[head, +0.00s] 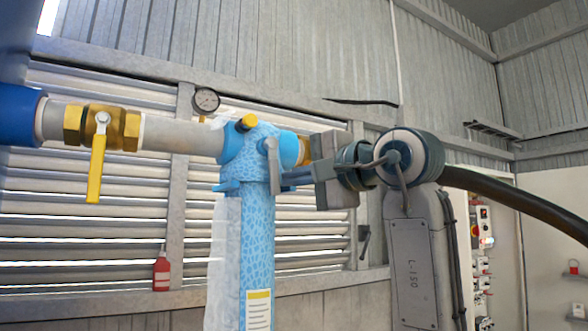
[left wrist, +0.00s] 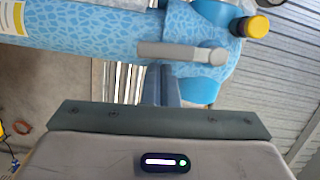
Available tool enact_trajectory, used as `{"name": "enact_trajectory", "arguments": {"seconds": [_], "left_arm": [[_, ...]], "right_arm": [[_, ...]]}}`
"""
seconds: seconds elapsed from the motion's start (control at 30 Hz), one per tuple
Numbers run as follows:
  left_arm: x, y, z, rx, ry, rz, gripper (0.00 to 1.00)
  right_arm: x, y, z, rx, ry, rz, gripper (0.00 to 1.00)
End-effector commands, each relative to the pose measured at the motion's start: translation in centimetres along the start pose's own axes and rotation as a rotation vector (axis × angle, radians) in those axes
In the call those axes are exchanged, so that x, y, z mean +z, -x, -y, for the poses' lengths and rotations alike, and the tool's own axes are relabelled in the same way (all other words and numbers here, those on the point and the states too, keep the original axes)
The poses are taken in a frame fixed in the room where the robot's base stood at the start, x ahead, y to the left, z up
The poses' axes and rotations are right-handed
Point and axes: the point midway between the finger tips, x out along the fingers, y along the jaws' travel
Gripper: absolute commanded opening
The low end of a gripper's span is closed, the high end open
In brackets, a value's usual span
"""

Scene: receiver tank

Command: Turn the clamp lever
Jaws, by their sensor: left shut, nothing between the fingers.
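The grey clamp lever (head: 272,165) hangs down at the side of the blue patterned tank's head. In the left wrist view the lever (left wrist: 180,50) lies across the tank's blue collar. The tank body (head: 257,240) stands upright in the middle of the head view. My left gripper (head: 288,180) is shut and empty, with its narrow fingers pointing left at the lever's lower part. In the left wrist view the fingers (left wrist: 165,86) end close to the lever; I cannot tell whether they touch it. My right gripper is not in view.
A brass valve (head: 101,128) with a yellow handle (head: 96,170) sits on the pipe to the left. A yellow cap (head: 247,122) tops the tank head. A pressure gauge (head: 206,100) and a red bottle (head: 161,272) are at the louvred wall behind.

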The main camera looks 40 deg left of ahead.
Motion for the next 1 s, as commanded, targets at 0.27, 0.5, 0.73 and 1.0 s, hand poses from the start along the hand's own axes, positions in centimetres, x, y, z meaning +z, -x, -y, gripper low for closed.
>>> {"name": "enact_trajectory", "arguments": {"seconds": [0.27, 0.5, 0.73, 1.0], "left_arm": [[0.0, 0.0, -0.1, 0.0, -0.001, 0.001, 0.0], [1.3, -0.3, -0.6, -0.024, -0.089, 0.002, 0.0], [1.8, -0.5, -0.2, -0.032, -0.128, 0.003, 0.0], [1.7, -0.5, -0.2, -0.032, -0.127, 0.004, 0.0]], "right_arm": [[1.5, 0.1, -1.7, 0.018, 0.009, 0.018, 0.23], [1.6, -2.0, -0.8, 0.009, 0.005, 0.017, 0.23], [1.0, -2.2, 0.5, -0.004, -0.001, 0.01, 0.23], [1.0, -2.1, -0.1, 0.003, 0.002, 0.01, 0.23]]}}
